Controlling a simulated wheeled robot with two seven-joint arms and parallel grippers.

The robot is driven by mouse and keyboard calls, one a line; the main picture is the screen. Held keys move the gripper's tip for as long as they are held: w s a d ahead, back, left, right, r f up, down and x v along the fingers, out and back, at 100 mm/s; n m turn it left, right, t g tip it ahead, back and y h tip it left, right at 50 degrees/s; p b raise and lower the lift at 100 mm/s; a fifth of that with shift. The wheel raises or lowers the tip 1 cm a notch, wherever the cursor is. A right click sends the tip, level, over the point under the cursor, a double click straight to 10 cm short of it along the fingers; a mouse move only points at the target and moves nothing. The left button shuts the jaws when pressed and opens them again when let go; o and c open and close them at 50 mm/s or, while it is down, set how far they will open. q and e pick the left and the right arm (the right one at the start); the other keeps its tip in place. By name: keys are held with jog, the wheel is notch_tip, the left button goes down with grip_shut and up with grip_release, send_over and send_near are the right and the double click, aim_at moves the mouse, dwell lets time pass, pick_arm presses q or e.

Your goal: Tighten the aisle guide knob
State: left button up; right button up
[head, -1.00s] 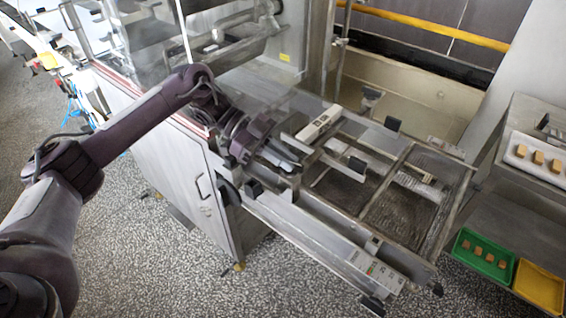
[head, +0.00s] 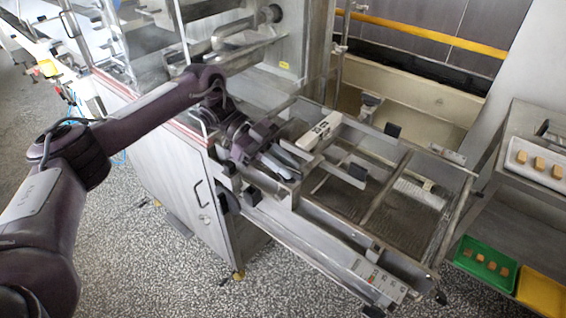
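My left gripper (head: 285,163) reaches in from the left over the near end of the metal conveyor frame. Its fingers are small here, and I cannot tell whether they are open or shut. My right gripper is out of view.
A mesh belt (head: 400,218) lies within the frame. A white labelled box (head: 318,132) stands just behind the gripper. A control strip (head: 378,279) is on the near rail. Green (head: 484,264) and yellow (head: 541,290) trays are at right. The cabinet (head: 180,170) stands left.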

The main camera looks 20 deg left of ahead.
pick_arm(q)
jog(key=o, duration=0.3)
jog(key=shift+d, duration=0.1)
jog(key=shift+r, duration=0.35)
notch_tip(320, 180, up, 19)
jog(key=shift+r, duration=0.15)
jog(key=shift+o, duration=0.5)
